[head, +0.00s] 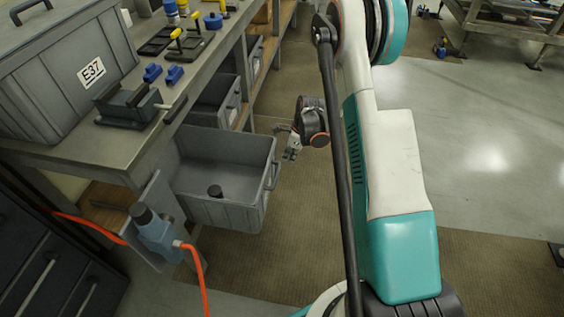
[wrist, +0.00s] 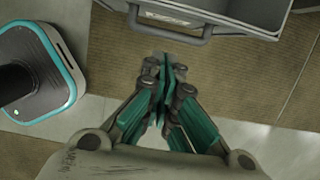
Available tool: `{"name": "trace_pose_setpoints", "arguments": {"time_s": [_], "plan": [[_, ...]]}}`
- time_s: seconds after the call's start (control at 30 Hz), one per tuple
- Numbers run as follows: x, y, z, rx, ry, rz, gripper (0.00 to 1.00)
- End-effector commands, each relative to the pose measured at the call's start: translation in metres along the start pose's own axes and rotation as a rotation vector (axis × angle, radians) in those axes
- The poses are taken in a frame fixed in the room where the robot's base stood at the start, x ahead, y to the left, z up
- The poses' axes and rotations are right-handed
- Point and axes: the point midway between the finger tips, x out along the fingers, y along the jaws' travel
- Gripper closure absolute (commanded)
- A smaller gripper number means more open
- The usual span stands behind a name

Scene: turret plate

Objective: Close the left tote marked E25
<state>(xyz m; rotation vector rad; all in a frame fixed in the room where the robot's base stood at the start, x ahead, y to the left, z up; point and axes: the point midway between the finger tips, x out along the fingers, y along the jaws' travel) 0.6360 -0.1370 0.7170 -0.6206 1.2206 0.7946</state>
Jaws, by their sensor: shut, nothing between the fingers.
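The label is too small to read, so I cannot confirm E25. My gripper (head: 290,152) is just right of the tote's front, apart from it. In the wrist view my gripper (wrist: 166,72) is shut and empty, with its fingertips just short of the handle.
Another grey tote (head: 217,98) sits farther back under the workbench (head: 110,150). A large grey box marked E37 (head: 50,105) stands on top. A blue-grey device (head: 155,232) with an orange cable is near the tote's left corner. The brown mat (head: 300,215) is clear.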

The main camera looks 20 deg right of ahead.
Motion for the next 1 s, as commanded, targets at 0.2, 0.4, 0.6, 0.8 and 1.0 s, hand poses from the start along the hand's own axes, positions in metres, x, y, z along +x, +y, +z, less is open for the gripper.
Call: {"name": "trace_pose_setpoints", "arguments": {"time_s": [0.2, 0.4, 0.6, 0.8, 1.0], "plan": [[0.045, 0.0, -0.001, -0.002, 0.0, 0.0, 1.0], [0.084, 0.0, -0.001, -0.003, 0.0, 0.0, 1.0], [0.095, 0.0, 0.023, -0.005, 0.001, 0.0, 1.0], [0.096, 0.0, 0.037, -0.003, 0.001, -0.001, 1.0], [0.096, 0.0, 0.039, -0.002, 0.0, -0.001, 1.0]]}}
